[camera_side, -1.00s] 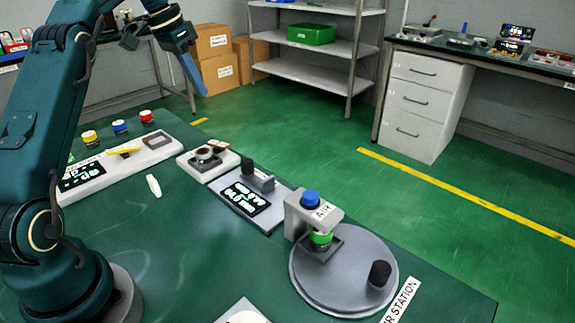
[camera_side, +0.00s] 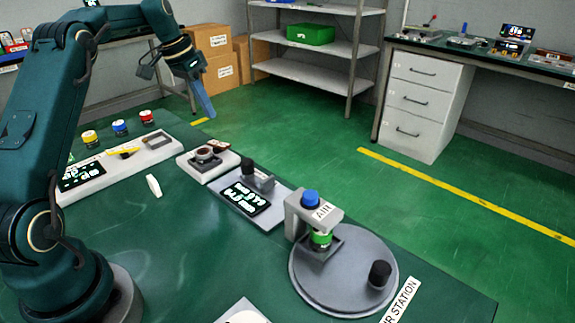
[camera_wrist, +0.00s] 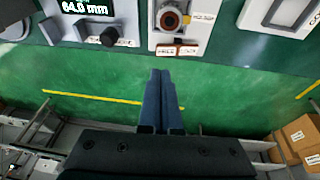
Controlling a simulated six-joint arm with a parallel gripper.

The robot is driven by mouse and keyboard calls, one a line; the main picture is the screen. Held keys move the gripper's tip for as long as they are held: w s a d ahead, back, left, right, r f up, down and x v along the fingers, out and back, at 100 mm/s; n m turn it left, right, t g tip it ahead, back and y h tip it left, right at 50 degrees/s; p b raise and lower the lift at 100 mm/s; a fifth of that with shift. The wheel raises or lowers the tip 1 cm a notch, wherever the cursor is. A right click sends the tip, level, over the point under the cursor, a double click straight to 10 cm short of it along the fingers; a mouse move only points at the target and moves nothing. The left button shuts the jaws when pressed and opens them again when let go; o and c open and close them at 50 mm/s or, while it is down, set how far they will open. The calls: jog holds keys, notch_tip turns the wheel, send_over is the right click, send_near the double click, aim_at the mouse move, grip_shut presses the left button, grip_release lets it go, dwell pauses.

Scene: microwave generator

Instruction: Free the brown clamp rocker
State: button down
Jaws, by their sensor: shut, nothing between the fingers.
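The brown clamp rocker (camera_wrist: 176,50) is at the edge of a white block (camera_wrist: 172,32), with two brown faces bearing small pale labels I cannot read. In the side view it is a small brown patch (camera_side: 219,145) at the back of the block (camera_side: 193,166). A round dark clamp ring (camera_wrist: 171,19) with a brown part inside sits beside it. My gripper (camera_wrist: 161,73) is shut and empty, its blue fingers together. In the wrist view its tips appear just below the rocker; in the side view my gripper (camera_side: 211,116) hangs in the air above and behind the block, apart from it.
A grey gauge with a display (camera_side: 246,198) and black knob (camera_side: 247,164) stands beside the block. A round grey air station (camera_side: 345,285) with a blue-topped press (camera_side: 309,198) is at the right. A long white tray (camera_side: 150,150) lies left. A white piece (camera_side: 153,185) lies on the mat.

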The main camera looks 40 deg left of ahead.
aim_at(225, 149)
jog(key=x, duration=0.5)
jog(key=s+x, duration=0.1)
jog(key=x, duration=0.2)
jog(key=shift+d+f, duration=0.2)
jog(key=shift+d, duration=0.05)
jog(key=shift+d+f+y, duration=0.15)
jog(key=shift+d+y, duration=0.2)
jog(key=shift+y, duration=0.35)
jog(key=shift+d+f, duration=0.1)
jog(key=shift+f, duration=0.1)
jog(key=shift+d+f, duration=0.4)
jog(key=shift+f, duration=0.05)
jog(key=shift+r, duration=0.1)
jog(key=shift+r, duration=0.75)
